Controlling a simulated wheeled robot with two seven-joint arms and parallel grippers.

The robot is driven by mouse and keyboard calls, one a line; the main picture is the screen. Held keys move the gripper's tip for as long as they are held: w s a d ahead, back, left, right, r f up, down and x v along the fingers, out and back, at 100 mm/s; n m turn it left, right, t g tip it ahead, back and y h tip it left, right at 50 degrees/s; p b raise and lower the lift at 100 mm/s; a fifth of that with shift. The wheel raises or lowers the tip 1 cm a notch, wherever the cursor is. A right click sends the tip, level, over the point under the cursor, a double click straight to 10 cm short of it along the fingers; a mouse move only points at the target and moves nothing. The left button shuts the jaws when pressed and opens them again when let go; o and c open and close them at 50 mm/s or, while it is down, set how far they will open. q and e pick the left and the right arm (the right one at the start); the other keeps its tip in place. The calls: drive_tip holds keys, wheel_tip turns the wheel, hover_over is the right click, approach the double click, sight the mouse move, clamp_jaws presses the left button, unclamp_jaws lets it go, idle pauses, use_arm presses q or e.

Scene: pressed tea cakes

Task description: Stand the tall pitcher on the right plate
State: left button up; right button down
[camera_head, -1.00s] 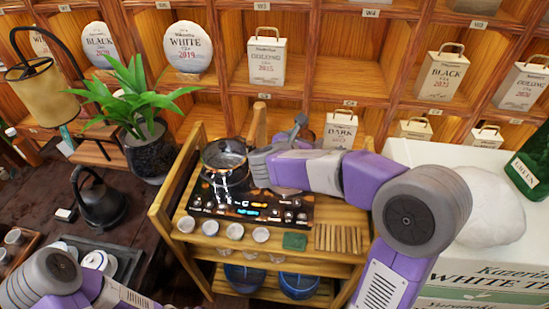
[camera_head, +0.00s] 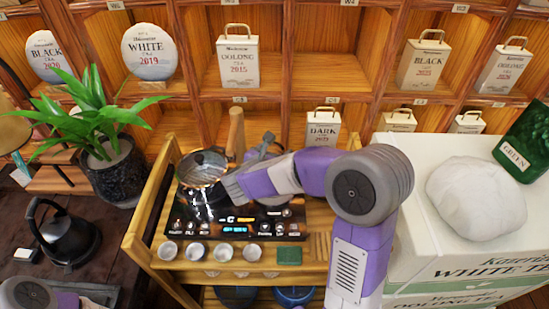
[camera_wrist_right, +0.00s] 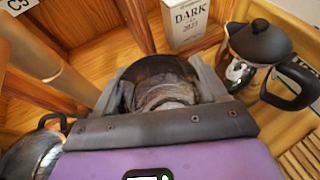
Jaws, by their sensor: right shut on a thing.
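My right gripper (camera_head: 268,146) is behind the forearm, above the back of the dark cooktop (camera_head: 205,230). In the right wrist view my right gripper (camera_wrist_right: 165,95) is shut on a dark, round-rimmed vessel (camera_wrist_right: 160,72), which I take to be the tall pitcher. Its height and base are hidden. The cooktop's left plate bears a glass pot with a lid (camera_head: 202,168); the pot's edge shows in the wrist view (camera_wrist_right: 30,155). The right plate is mostly hidden under my arm. My left arm shows at the lower left; its gripper is out of view.
A lidded metal pot with a black handle (camera_wrist_right: 258,45) stands to the right in the wrist view, near the DARK tin (camera_wrist_right: 190,20). A wooden post (camera_head: 235,130) rises behind the cooktop. Several small cups (camera_head: 197,251) line the front. White boxes (camera_head: 430,255) stand right.

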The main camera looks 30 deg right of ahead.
drive_tip(key=shift+f, duration=0.4)
drive_tip(key=c, duration=0.5)
unclamp_jaws()
drive_tip(key=shift+f, duration=0.2)
drive_tip(key=o, duration=0.4)
drive_tip(key=shift+o, duration=0.2)
drive_tip(key=p+v, duration=0.2)
drive_tip(key=v, duration=1)
drive_tip(key=shift+p, duration=0.4)
drive_tip(key=shift+s, duration=0.15)
